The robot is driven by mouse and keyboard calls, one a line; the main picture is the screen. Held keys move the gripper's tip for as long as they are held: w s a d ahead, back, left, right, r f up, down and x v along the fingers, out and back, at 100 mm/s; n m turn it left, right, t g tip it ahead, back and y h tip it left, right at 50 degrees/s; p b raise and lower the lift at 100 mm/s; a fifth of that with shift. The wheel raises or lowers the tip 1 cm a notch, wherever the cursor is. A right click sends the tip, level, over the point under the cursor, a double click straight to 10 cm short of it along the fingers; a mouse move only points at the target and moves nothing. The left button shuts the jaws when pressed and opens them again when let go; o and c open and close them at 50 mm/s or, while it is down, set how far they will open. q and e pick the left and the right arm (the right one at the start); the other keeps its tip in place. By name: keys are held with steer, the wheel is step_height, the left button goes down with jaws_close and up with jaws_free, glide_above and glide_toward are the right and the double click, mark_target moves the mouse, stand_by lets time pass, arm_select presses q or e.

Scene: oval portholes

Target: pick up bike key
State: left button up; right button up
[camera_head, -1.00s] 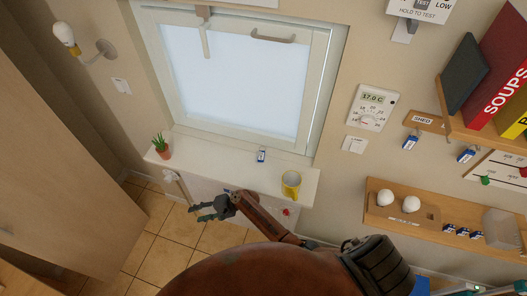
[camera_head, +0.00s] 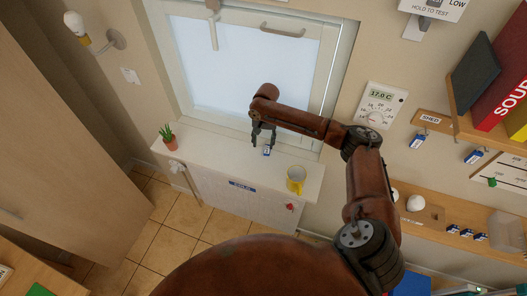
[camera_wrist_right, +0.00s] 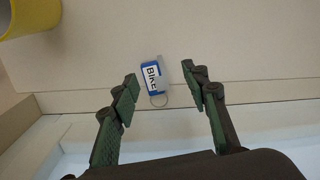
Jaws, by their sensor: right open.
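The bike key (camera_head: 266,151) is a small blue and white tag lying on the white window sill (camera_head: 215,152). In the right wrist view the tag (camera_wrist_right: 153,77) reads "BIKE" and has a metal ring at one end. My right gripper (camera_head: 262,140) is open and empty, above the sill at the tag. In the right wrist view its two fingers (camera_wrist_right: 163,86) stand apart on either side of the tag, and neither visibly touches it. My left gripper does not show.
A yellow mug (camera_head: 296,180) stands on the sill right of the tag. A potted plant (camera_head: 169,138) stands at the sill's left end. The window (camera_head: 235,70) rises behind. Other tags (camera_head: 418,140) hang on the right wall, above a wooden shelf (camera_head: 432,213).

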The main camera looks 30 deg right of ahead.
mark_target(267, 151)
steer(key=shift+d+r, duration=0.35)
steer(key=shift+d, duration=0.55)
steer(key=shift+s+d+f+h, duration=0.1)
steer(key=shift+d+h, duration=0.15)
steer(key=shift+h, duration=0.05)
steer(key=shift+w+a+f+p, duration=0.15)
steer(key=shift+f+p, duration=0.45)
steer(key=shift+f, duration=1.25)
steer(key=shift+w+d+f+p, duration=0.1)
steer(key=shift+f+p, duration=0.45)
steer(key=shift+f, duration=1.3)
steer(key=shift+c, duration=0.4)
steer(key=c, duration=1)
steer(key=shift+r, duration=0.1)
